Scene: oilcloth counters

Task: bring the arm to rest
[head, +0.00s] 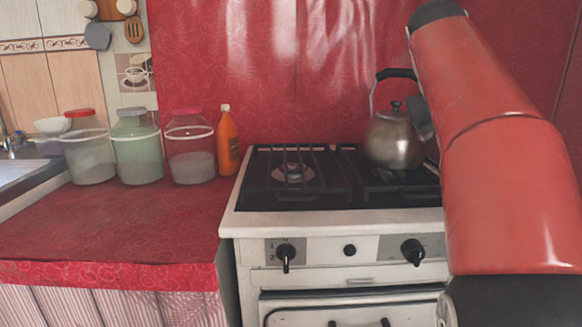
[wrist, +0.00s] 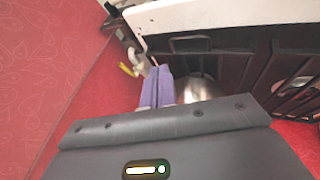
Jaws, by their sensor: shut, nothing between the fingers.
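My gripper (wrist: 160,72) shows in the wrist view as two purple fingers pressed together, with nothing between them. The steel kettle (wrist: 198,86) is just right of the fingers there, partly hidden behind my gripper's dark body. I cannot tell whether they touch. In the head view my red arm fills the right side, and my gripper is mostly hidden behind it and the kettle. The kettle (head: 394,140) stands upright on the right rear burner of the stove (head: 330,224), its black handle raised.
Left of the stove, the red-covered counter (head: 130,225) has a clear front. Several lidded jars (head: 138,155) and an orange bottle (head: 228,145) stand along its back. The left burner (head: 293,172) is empty. A red wall covering (head: 250,70) rises close behind the stove.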

